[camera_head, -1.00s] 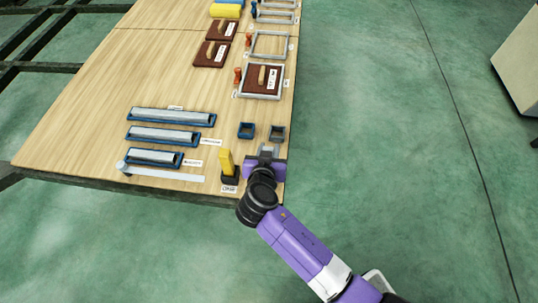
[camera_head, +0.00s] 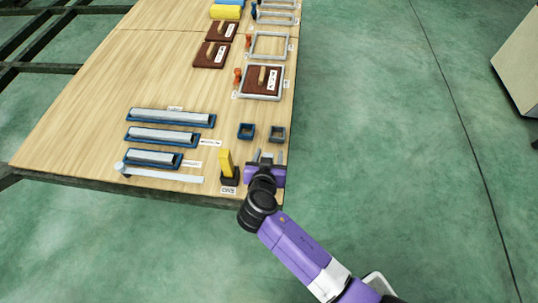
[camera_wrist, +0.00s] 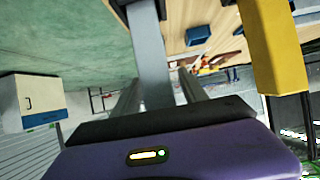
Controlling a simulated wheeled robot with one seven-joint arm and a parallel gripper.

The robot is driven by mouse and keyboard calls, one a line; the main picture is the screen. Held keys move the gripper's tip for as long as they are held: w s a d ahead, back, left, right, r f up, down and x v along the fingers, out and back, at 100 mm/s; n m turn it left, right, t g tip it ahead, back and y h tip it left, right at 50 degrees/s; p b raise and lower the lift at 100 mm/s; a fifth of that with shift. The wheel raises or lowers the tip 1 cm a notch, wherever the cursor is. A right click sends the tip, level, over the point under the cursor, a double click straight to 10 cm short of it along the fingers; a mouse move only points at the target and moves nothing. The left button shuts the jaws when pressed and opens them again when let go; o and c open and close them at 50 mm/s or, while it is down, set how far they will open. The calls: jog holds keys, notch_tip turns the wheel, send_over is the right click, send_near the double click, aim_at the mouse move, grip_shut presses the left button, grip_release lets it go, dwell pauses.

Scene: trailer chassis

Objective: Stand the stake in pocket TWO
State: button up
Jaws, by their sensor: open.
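A grey stake (camera_wrist: 150,55) stands between the fingers of my gripper (camera_head: 268,158). In the wrist view its far end meets a dark pocket (camera_wrist: 122,4) at the table. It looks upright, but I cannot tell how deep it sits. My fingers are open on either side of the stake. In the head view my gripper hides most of the stake and this pocket, and its label does not show. Just left, a yellow stake (camera_head: 225,160) stands in another dark pocket (camera_head: 230,178) with a label that seems to read ONE. The yellow stake also shows in the wrist view (camera_wrist: 275,45).
Several blue trays with grey bars, such as one tray (camera_head: 130,136), lie to the left. The table's right edge is close, with open floor beyond.

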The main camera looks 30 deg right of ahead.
jog(key=shift+r, duration=0.15)
jog(key=p+v, duration=0.2)
jog(key=v, duration=1)
jog(key=shift+s, duration=0.1)
jog(key=s+f+n+y, duration=0.2)
jog(key=s+n+y, duration=0.1)
jog(key=s, duration=0.6)
jog(key=s+f+n+y, duration=0.2)
jog(key=s+n+y, duration=0.15)
jog(key=s, duration=0.45)
jog(key=s+d+r+t, duration=0.2)
jog(key=s+r, duration=0.3)
jog(key=r, duration=0.4)
jog(key=s+d+r+t, duration=0.2)
jog(key=s+r, duration=0.3)
jog(key=r, duration=0.5)
jog(key=shift+s+n+t+y, duration=0.35)
jog(key=shift+t, duration=0.25)
